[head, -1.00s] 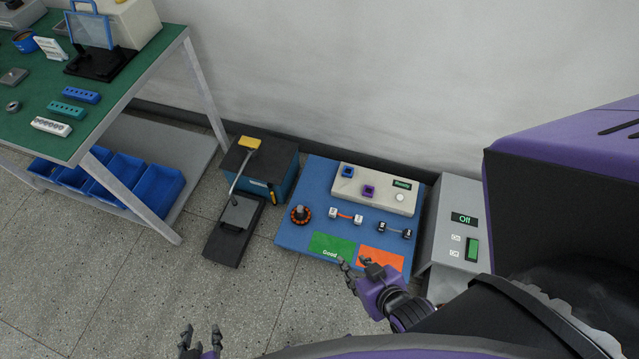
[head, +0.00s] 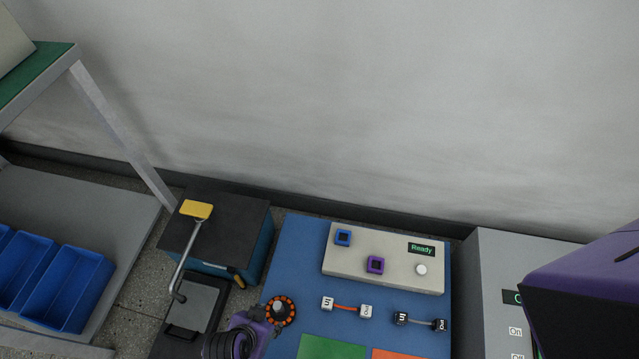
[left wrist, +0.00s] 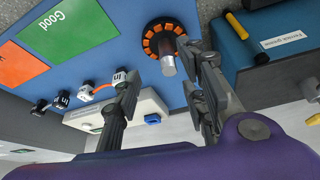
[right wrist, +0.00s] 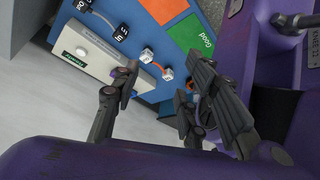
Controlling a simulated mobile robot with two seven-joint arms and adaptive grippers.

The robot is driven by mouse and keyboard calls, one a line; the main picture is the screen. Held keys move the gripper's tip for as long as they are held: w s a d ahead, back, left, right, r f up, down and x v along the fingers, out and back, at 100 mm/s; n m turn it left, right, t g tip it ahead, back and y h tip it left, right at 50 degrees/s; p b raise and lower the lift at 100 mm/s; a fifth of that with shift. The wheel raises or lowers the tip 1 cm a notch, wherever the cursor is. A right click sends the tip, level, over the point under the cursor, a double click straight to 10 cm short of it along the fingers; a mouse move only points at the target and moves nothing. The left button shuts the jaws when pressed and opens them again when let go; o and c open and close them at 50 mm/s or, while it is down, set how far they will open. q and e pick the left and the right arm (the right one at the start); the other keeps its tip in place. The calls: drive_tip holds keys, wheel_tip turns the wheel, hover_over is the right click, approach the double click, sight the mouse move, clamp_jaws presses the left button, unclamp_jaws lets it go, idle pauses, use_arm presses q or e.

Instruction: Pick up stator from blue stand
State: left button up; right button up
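The stator is a dark ring with orange coils (head: 281,311) on the left part of the blue board (head: 300,240). In the left wrist view the stator (left wrist: 163,38) shows a grey shaft standing up from its middle. My left gripper (head: 243,335) is just left of and in front of the stator in the head view. In the left wrist view its fingers (left wrist: 157,62) are spread, with the shaft between and beyond them, nearer the right finger. I cannot tell whether they touch. My right gripper (right wrist: 160,75) is open and empty above the board.
A pale panel (head: 384,278) reading Ready stands at the back of the board. Two wired connector pairs (head: 347,307) lie before it. A dark box with a lever press (head: 190,250) stands left. A grey unit (head: 490,270) stands right. Blue bins (head: 65,290) are far left.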

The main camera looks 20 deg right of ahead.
sight(277, 309)
use_arm(q)
drive_tip(key=shift+m, duration=0.5)
drive_tip(key=w+f+b, duration=0.1)
drive_tip(key=w+d+f+b, duration=0.1)
drive_tip(key=f, duration=0.1)
drive_tip(key=w+d+f+b, duration=0.1)
drive_tip(key=f, duration=0.1)
drive_tip(key=shift+w+d+f, duration=0.15)
drive_tip(key=shift+w+d, duration=0.05)
drive_tip(key=shift+w, duration=0.1)
drive_tip(key=b+x, duration=0.3)
drive_tip(key=x, duration=0.2)
drive_tip(key=shift+s+d, duration=0.1)
drive_tip(key=shift+d, duration=0.05)
use_arm(e)
wheel_tip(277, 309, down, 7)
drive_tip(key=shift+w, duration=0.25)
use_arm(q)
clamp_jaws()
use_arm(e)
drive_tip(key=shift+r, duration=0.15)
use_arm(q)
drive_tip(key=shift+r, duration=0.25)
